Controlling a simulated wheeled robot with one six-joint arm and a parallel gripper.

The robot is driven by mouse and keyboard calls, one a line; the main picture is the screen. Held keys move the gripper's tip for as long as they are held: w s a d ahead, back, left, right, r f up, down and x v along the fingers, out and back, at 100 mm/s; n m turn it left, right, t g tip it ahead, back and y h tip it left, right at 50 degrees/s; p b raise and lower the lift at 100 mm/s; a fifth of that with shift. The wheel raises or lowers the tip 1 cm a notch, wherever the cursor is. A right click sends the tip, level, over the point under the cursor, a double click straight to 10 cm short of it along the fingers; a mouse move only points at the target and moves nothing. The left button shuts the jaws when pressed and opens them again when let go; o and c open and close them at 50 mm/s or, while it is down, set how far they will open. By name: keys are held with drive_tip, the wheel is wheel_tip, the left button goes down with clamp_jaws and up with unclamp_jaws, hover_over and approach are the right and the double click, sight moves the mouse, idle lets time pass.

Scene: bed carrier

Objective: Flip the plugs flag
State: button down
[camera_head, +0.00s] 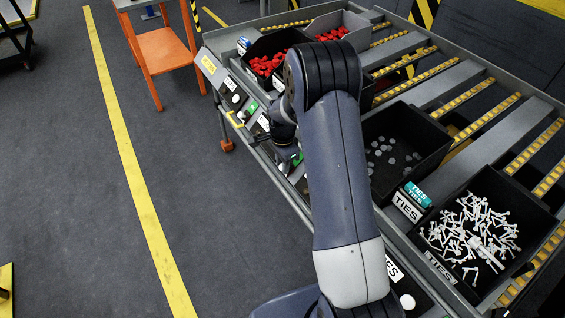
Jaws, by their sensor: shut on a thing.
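My gripper (286,154) is at the front rail of the rack, beside the bin of grey round pieces (391,154). My arm hides part of that bin. The gripper is small, dark and partly hidden by my arm. It is shut on what looks like a small flag (297,159) with a green face, at the rail in front of that bin. The flag's label cannot be read, and its exact tilt cannot be told.
Along the same rail are other white and green tags (251,107) and round buttons. A bin of white ties (470,235) is at the right, and bins of red parts (267,64) are at the back. An orange cart (163,52) stands at the back left.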

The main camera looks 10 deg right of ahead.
drive_tip(key=shift+w+d+r+p, duration=0.15)
drive_tip(key=shift+w+d+r, duration=0.15)
drive_tip(key=shift+d+r, duration=0.6)
drive_tip(key=shift+w+d+r+p, duration=0.15)
drive_tip(key=shift+w+d+r, duration=0.15)
drive_tip(key=shift+d+r, duration=0.6)
drive_tip(key=shift+a, duration=0.1)
drive_tip(key=c, duration=1.2)
unclamp_jaws()
drive_tip(key=shift+c, duration=0.2)
wheel_tip(320, 180, up, 11)
drive_tip(key=shift+b, duration=0.35)
drive_tip(key=shift+f, duration=0.2)
